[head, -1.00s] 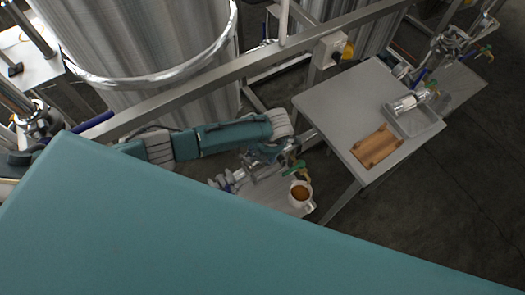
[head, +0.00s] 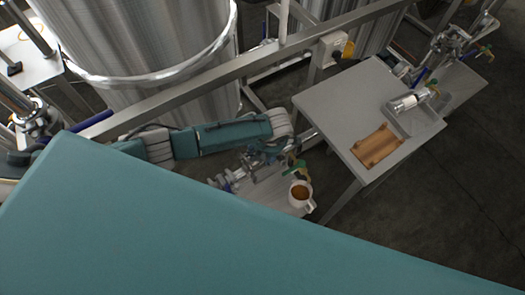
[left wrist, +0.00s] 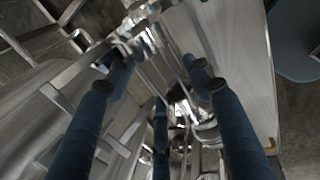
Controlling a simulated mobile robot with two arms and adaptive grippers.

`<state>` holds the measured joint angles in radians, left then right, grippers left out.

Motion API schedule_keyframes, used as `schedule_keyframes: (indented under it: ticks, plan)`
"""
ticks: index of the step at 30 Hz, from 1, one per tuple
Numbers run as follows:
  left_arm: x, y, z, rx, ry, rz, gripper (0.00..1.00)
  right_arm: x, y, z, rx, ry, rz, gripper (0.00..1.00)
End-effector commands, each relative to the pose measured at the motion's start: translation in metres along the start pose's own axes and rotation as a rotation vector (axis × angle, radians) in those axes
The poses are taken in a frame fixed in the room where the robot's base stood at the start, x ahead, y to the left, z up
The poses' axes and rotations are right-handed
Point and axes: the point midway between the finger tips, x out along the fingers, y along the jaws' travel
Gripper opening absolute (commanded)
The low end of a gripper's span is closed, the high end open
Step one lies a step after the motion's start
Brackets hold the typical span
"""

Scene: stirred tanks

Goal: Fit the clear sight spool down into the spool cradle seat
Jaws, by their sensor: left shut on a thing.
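The clear sight spool (head: 404,103), a short see-through cylinder with pale ends, lies on its side at the grey tray on the table in the head view. The brown spool cradle (head: 377,147) sits on the same table, nearer to me, apart from the spool. My left gripper (head: 268,155) is left of the table, low among metal fittings, away from both. Its blue fingers (left wrist: 160,85) show in the left wrist view, with shiny metal parts beyond. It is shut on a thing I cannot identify. My right gripper is not in view.
The grey tray (head: 428,121) lies at the table's right edge. The table top (head: 335,98) is clear on its left. A cup with brown contents (head: 299,192) and a green-handled fitting (head: 296,168) are near my left gripper. A large steel tank (head: 150,55) and a rail (head: 225,75) stand behind the arm.

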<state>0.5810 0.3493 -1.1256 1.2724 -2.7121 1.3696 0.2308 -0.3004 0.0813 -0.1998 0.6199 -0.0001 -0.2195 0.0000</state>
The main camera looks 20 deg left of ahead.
Motion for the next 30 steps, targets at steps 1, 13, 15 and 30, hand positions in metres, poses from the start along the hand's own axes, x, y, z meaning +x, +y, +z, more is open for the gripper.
schedule_keyframes:
  ticks: [1,13,15,30]
  plan:
    - [-0.0008,0.0004,0.0009,0.0,-0.002,0.001,0.09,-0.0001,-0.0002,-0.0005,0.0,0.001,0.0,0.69]
    - [-0.0008,0.0005,0.0012,0.001,-0.002,0.001,0.09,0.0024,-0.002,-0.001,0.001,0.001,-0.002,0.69]
    - [-0.0008,0.0005,0.0012,0.001,-0.002,0.001,0.09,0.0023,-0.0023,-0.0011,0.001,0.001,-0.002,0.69]
    - [-0.0006,0.0007,0.0012,0.0,-0.002,0.001,0.09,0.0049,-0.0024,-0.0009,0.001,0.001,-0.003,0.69]
